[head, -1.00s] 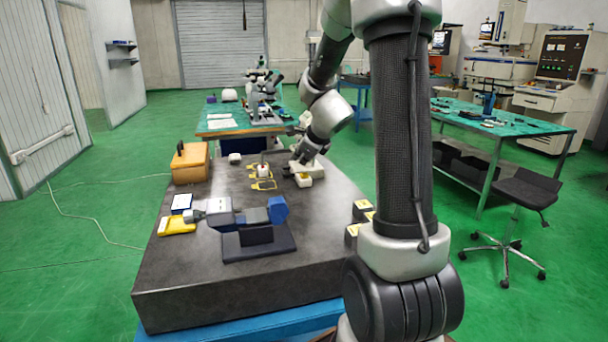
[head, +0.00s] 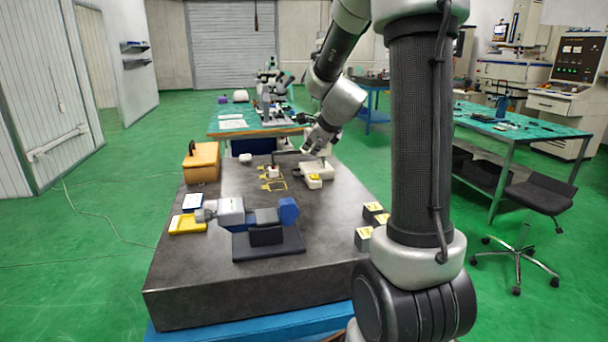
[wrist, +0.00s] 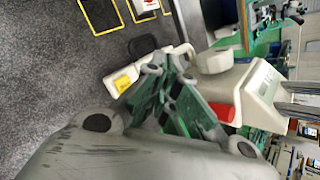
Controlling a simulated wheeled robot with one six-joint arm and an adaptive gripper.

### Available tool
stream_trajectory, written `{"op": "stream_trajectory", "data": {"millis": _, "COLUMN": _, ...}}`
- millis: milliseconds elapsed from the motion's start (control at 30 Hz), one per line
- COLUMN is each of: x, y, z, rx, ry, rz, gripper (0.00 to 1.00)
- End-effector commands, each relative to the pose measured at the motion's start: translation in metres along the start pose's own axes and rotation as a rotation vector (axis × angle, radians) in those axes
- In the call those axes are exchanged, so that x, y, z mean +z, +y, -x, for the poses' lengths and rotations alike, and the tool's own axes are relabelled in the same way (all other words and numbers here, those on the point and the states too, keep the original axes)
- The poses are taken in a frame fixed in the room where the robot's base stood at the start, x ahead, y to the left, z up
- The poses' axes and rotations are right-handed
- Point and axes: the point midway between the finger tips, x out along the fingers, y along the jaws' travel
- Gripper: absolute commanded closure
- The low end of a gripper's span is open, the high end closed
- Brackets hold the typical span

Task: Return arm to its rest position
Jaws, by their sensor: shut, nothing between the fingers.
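My arm reaches over the far side of the dark stone plate (head: 200,270) in the head view. My gripper (head: 307,149) is above the plate's far edge, beside and above a white block with a yellow label (head: 314,181). In the wrist view my gripper (wrist: 166,66) has its fingers together and holds nothing. The white block with the yellow label (wrist: 124,80) shows just beyond the fingers there. In the head view the fingertips are small and partly lost against the background.
On the plate are a blue and grey device on a black stand (head: 268,246), a wooden box (head: 202,163), a yellow tray (head: 187,224), yellow outlines (head: 273,184) and small labelled boxes (head: 364,238). A bench (head: 520,130) and stool (head: 541,193) stand right.

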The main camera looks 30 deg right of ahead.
Motion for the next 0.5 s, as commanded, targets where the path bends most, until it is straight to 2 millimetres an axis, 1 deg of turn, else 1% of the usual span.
{"op": "stream_trajectory", "data": {"millis": 233, "x": 0.000, "y": 0.000, "z": 0.000, "rx": 0.000, "ry": 0.000, "rz": 0.012, "gripper": 1.00}}
{"op": "stream_trajectory", "data": {"millis": 333, "x": 0.000, "y": 0.004, "z": 0.000, "rx": 0.017, "ry": -0.001, "rz": 0.098, "gripper": 1.00}}
{"op": "stream_trajectory", "data": {"millis": 367, "x": 0.000, "y": 0.007, "z": 0.000, "rx": 0.033, "ry": -0.003, "rz": 0.150, "gripper": 1.00}}
{"op": "stream_trajectory", "data": {"millis": 433, "x": -0.005, "y": 0.023, "z": 0.001, "rx": 0.100, "ry": -0.003, "rz": 0.328, "gripper": 1.00}}
{"op": "stream_trajectory", "data": {"millis": 467, "x": -0.012, "y": 0.035, "z": 0.002, "rx": 0.146, "ry": -0.003, "rz": 0.427, "gripper": 1.00}}
{"op": "stream_trajectory", "data": {"millis": 500, "x": -0.021, "y": 0.053, "z": 0.006, "rx": 0.214, "ry": -0.008, "rz": 0.571, "gripper": 1.00}}
